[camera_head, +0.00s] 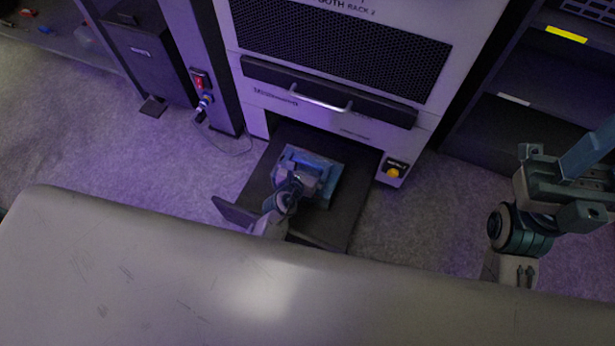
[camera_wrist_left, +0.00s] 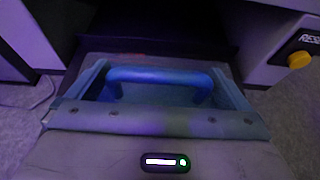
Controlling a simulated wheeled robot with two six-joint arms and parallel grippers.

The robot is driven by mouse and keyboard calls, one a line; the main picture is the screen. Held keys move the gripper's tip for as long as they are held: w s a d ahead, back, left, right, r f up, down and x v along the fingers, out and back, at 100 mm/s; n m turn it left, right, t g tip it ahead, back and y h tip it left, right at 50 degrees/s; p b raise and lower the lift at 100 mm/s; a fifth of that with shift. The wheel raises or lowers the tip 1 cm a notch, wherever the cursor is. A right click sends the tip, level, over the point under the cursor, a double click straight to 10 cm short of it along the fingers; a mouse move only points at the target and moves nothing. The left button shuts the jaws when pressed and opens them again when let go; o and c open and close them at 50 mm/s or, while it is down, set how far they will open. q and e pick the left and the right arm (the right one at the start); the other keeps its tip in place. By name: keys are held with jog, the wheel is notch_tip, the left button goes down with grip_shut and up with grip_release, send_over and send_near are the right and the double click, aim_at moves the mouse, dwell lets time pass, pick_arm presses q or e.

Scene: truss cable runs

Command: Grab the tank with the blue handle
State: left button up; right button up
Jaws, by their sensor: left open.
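The tank's blue handle (camera_wrist_left: 160,76) is an arch in the left wrist view, lying across the space between the fingers of my open left gripper (camera_wrist_left: 158,88). I cannot tell whether the fingers touch it. The tank's body is mostly hidden behind the gripper and in shadow. In the head view, my left gripper (camera_head: 308,163) is low in front of the rack, over a bluish shape (camera_head: 328,178) that seems to be the tank. My right gripper (camera_head: 575,185) is at the right edge, away from the tank; its jaw state is unclear.
A rack (camera_head: 340,55) with a mesh front and a bar handle (camera_head: 320,100) stands behind. A dark slab (camera_head: 335,228) lies below its opening. A yellow knob (camera_head: 393,173) is on the right post and a red switch (camera_head: 199,82) on the left.

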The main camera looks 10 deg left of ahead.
pick_arm(q)
jog(key=c, duration=1.7)
jog(key=shift+w+r, duration=0.1)
jog(key=shift+r, duration=0.1)
